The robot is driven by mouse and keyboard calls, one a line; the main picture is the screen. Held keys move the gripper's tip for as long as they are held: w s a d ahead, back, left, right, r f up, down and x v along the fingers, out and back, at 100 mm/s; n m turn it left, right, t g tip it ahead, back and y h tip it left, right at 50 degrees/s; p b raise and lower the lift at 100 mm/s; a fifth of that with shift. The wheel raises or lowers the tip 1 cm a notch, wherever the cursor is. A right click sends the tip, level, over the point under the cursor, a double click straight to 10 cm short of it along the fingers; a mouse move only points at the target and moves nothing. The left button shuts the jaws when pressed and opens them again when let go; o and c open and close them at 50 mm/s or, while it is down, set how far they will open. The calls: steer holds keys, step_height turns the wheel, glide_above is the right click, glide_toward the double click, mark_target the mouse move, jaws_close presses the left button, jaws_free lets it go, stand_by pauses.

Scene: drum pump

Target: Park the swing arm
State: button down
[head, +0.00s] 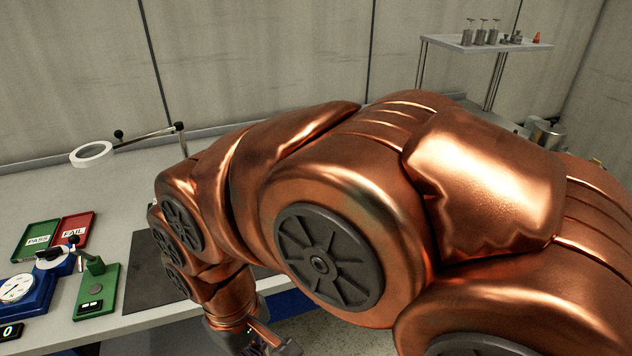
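The swing arm (148,138) stands at the back of the bench, near the wall. It is a thin metal rod with a white ring (93,153) at its left end and black knobs at its joints. The ring reaches out to the left over the bench. My gripper (266,341) is at the bottom edge, partly cut off, in front of the bench and far from the swing arm. Its fingers are too hidden to tell if it is open.
On the bench at left are a green PASS tray (37,241), a red FAIL tray (74,233), a blue dial gauge (20,291) and a green fixture (96,291). A dark mat (140,275) lies beside them. A shelf (470,44) with small metal parts stands back right. My arm fills the middle.

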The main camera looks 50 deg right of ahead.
steer(key=w+d+n+t+h+b, duration=0.25)
steer(key=w+d+n+b, duration=0.35)
steer(key=w+d, duration=0.8)
steer(key=w+d+r+n+h+b, duration=0.2)
steer(key=d+n, duration=0.4)
steer(key=d, duration=0.5)
steer(key=w+d+r+n+h+b, duration=0.1)
steer(key=w+d+n+h+b, duration=0.1)
steer(key=d, duration=1)
steer(key=w+n+h, duration=0.1)
steer(key=w+n, duration=0.1)
steer(key=n, duration=0.1)
steer(key=shift+d+r+n+g, duration=0.25)
steer(key=shift+r+n+g, duration=0.1)
steer(key=shift+r+n, duration=0.05)
steer(key=shift+h, duration=0.25)
steer(key=shift+s, duration=0.1)
steer(key=d+r+p+x, duration=0.1)
steer(key=p+x, duration=0.1)
steer(key=x, duration=1.1)
steer(key=shift+d+r, duration=0.3)
steer(key=shift+d, duration=0.1)
